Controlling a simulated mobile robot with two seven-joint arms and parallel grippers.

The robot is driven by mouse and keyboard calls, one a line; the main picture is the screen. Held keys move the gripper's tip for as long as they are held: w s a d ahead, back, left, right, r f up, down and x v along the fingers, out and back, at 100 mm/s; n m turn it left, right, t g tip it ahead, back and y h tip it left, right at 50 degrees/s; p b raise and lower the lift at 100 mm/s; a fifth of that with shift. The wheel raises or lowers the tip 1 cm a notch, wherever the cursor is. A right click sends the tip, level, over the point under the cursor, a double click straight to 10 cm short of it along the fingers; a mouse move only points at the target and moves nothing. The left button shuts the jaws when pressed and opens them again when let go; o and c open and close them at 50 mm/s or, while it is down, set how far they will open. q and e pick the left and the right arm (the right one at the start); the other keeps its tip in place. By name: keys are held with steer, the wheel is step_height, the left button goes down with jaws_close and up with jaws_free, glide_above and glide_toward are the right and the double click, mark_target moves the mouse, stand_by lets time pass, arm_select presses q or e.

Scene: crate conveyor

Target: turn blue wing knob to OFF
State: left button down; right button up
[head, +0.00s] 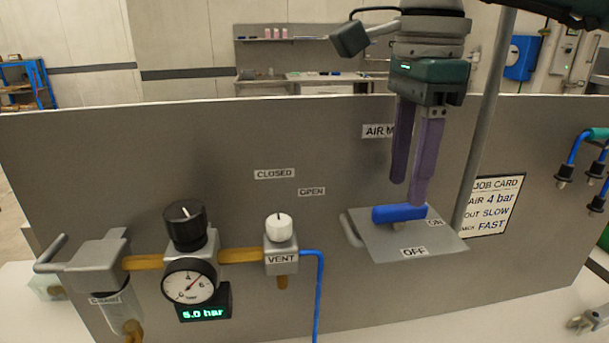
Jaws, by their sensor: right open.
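The blue wing knob (392,215) sits on a grey plate (385,243) on the panel. Its wing lies almost level across the picture, its right end near the ON label (434,222). The OFF label (414,252) is on the plate's front edge. My right gripper (409,194) comes down from above, with two long purple fingers pointing down. It is open and empty. Its fingertips are just above the knob's right half; whether they touch it I cannot tell. My left gripper is not in view.
Left of the plate stand a white vent knob (279,228), a black regulator knob (185,225) and a gauge (189,283) above a display reading 5.0 bar. A grey post (486,120) rises right of my gripper. A job card (492,205) hangs on the panel.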

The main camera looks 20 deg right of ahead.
mark_target(401, 205)
steer(key=shift+f+p, duration=0.3)
steer(key=shift+f, duration=1.45)
steer(key=shift+w, duration=0.1)
steer(key=shift+c, duration=0.3)
jaws_close()
